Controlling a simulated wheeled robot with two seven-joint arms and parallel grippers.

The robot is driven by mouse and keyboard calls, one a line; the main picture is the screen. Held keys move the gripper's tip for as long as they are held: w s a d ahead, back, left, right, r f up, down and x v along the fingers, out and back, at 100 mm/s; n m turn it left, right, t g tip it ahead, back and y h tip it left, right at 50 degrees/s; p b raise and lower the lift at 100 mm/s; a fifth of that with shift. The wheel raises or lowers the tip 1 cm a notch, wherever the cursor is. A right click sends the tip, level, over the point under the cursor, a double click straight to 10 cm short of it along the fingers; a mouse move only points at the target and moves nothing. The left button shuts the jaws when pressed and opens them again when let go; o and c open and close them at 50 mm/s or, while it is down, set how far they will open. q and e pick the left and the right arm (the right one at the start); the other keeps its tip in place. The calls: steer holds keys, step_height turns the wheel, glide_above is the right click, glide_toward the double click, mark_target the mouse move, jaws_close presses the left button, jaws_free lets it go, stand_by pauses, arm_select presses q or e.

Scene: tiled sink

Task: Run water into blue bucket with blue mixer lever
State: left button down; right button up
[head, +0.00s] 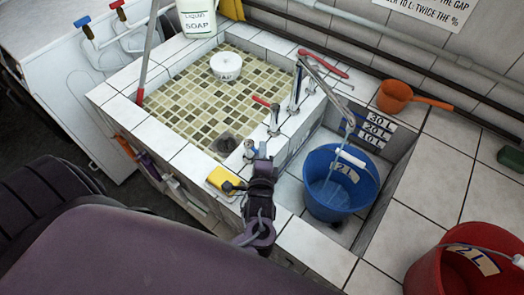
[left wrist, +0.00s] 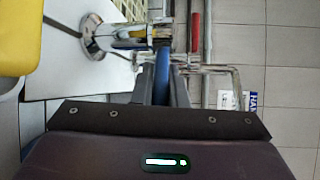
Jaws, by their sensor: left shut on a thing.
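The blue bucket (head: 318,197), marked 2 L, stands in the tiled recess right of the basin. A chrome spout (head: 328,84) reaches over it, and a thin pale streak that looks like water drops from its tip into the bucket. My left gripper (head: 262,158) is at the basin's front right corner, beside a chrome tap base (head: 249,150). In the left wrist view my gripper (left wrist: 163,88) is shut on the blue mixer lever (left wrist: 162,72), next to the chrome mixer body (left wrist: 98,38). The fingers hide most of the lever in the head view. My right gripper is out of view.
A yellow sponge (head: 222,180) lies close to my gripper. A red-handled tap (head: 273,122) stands just behind it. An orange scoop (head: 395,97) and a red bucket (head: 430,270) are on the right ledge. A white tub (head: 226,67) sits in the basin.

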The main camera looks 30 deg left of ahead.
arm_select(q)
steer(key=shift+w+n+g+y, duration=0.15)
steer(key=shift+n+g+y, duration=0.15)
steer(key=shift+n+y, duration=0.15)
steer(key=shift+w+n+g+y+p, duration=0.3)
steer(key=shift+n+g+y, duration=0.35)
steer(key=shift+y, duration=0.4)
steer(key=c, duration=1.5)
jaws_free()
steer(key=shift+o, duration=0.2)
